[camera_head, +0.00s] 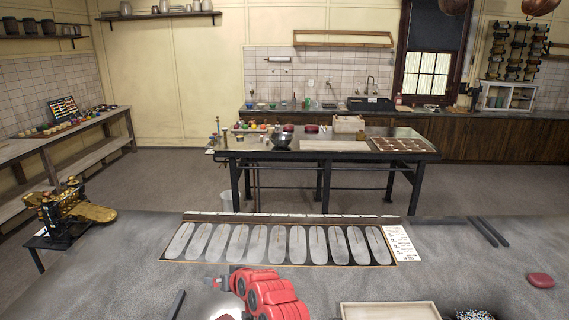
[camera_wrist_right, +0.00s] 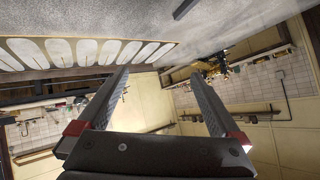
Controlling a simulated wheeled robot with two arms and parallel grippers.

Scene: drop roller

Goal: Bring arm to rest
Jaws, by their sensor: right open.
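My right gripper (camera_wrist_right: 160,73) shows in the right wrist view. Its two long dark fingers are spread wide apart with nothing between them. The view is tilted, with the table top above and the room's walls beyond the fingers. In the head view a red and pale part of my arm shows at the bottom centre, over the near table (camera_head: 130,245); no fingertips can be made out there. My left gripper is in neither view.
A black and brass roller machine (camera_head: 65,212) stands at the left. A panel of pale oval shapes (camera_head: 170,259) lies mid-table, with a white card (camera_head: 401,243) beside it. A wooden tray (camera_head: 390,311) and red oval piece (camera_head: 541,280) are at right. A worktable (camera_head: 330,156) stands beyond.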

